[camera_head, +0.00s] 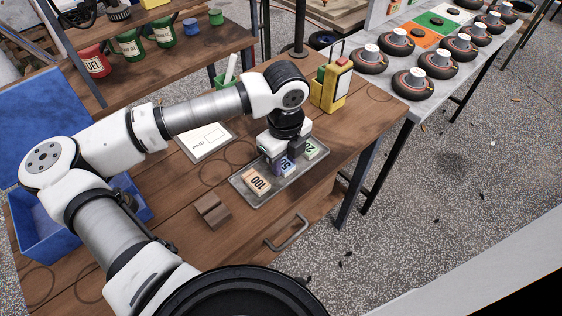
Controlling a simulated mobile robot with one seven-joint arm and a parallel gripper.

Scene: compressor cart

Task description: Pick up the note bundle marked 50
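The note bundle marked 50 (284,167) is a bluish-purple bundle in the middle of a grey metal tray (243,181) on the wooden bench. My gripper (283,156) points down right over this bundle, with its dark fingers at the bundle's upper side. The gripper and its fingers hide part of the bundle. I cannot tell whether the fingers touch it or are closed on it. A tan bundle marked 100 (257,182) lies to the left in the tray, and a green bundle (312,148) lies to the right, its number partly hidden.
A brown block (211,211) sits left of the tray. A paper marked PAID (206,140) lies behind it. A yellow device (331,84) stands at the bench's back right. A blue bin (40,230) is at left. A drawer handle (286,233) sticks out in front.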

